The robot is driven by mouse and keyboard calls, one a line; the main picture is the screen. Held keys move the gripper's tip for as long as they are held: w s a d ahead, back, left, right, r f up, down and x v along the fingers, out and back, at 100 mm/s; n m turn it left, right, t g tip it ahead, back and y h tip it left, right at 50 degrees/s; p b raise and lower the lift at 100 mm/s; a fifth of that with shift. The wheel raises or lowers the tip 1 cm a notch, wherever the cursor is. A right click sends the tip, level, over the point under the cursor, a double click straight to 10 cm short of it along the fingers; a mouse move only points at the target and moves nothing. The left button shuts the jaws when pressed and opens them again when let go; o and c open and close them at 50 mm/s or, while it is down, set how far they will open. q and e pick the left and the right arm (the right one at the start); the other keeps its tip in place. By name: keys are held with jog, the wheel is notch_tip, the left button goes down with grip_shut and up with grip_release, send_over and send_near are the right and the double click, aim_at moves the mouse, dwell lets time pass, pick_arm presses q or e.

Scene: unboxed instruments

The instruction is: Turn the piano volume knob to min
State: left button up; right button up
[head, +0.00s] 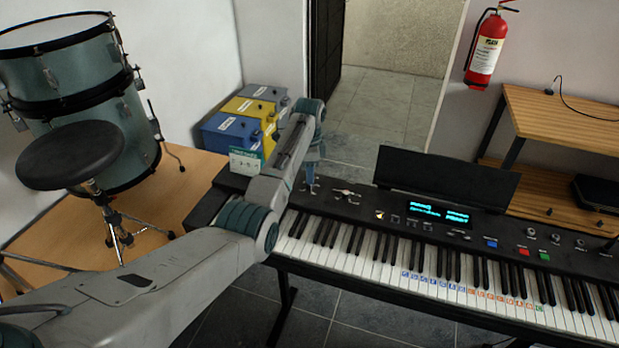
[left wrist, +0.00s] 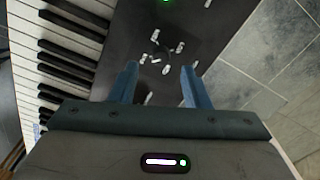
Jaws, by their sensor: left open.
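The black piano keyboard (head: 470,255) stands across the right half of the head view, its control panel along the back edge. My left gripper (head: 311,184) hangs over the panel's left end, pointing down near small metallic controls (head: 345,194). In the left wrist view my left gripper (left wrist: 158,86) is open, with blue fingers apart and nothing between them. Several small pale controls (left wrist: 160,55) lie on the panel just beyond its fingertips. Which one is the volume knob I cannot tell; no label is readable. My right gripper is not in view.
A black music stand (head: 445,178) rises behind the lit display. More knobs (head: 531,232) sit on the panel's right side. Blue, yellow and grey pedal boxes (head: 232,134) stand behind my left arm. A drum (head: 70,70) and a stool (head: 70,155) are at the left.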

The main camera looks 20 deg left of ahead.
pick_arm(q)
jog(key=shift+f, duration=2.1)
grip_shut()
jog(key=shift+w+p, duration=0.1)
jog(key=shift+p, duration=0.2)
